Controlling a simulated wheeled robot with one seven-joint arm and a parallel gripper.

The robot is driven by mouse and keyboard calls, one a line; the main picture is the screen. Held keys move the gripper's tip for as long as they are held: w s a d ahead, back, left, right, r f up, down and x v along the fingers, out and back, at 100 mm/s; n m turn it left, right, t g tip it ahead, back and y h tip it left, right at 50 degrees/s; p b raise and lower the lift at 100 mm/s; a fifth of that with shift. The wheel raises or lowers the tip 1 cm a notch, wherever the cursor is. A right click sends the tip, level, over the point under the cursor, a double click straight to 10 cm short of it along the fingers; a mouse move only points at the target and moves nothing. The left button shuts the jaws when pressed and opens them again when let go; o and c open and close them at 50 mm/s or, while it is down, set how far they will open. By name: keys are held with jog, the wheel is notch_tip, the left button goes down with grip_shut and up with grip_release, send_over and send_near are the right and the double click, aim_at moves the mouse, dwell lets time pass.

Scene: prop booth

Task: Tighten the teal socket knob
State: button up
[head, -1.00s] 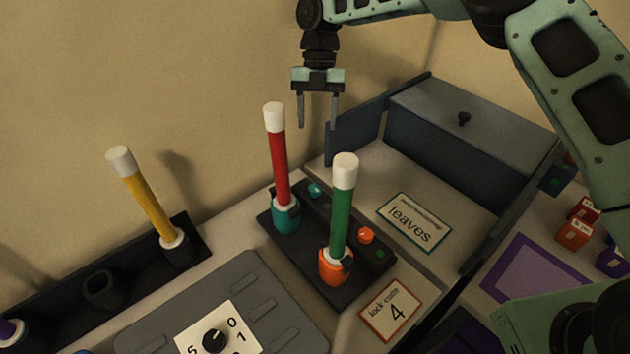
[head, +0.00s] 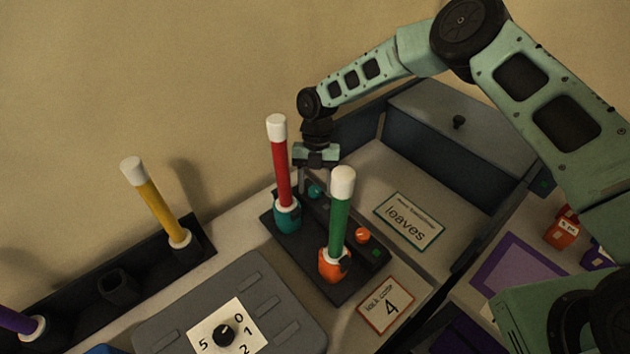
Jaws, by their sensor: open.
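The teal socket (head: 286,218) stands on a black base (head: 337,290) and holds an upright red rod (head: 281,170) with a white top. Its small teal knob (head: 315,192) sits just to the right on the raised strip. My gripper (head: 315,187) is low over the teal knob, with its fingers pointing down and apart. The red and green rods stand near it, and the fingertips are partly hard to make out. I cannot tell whether the fingers touch the knob.
An orange socket (head: 333,265) holds a green rod (head: 340,212), with an orange knob (head: 362,235) beside it. A grey dial box (head: 280,305) stands in front. A "leaves" card (head: 409,221) and a lidded box (head: 455,130) are to the right. A yellow rod (head: 155,205) stands left.

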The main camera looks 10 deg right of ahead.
jog(key=shift+c, duration=0.3)
jog(key=c, duration=0.9)
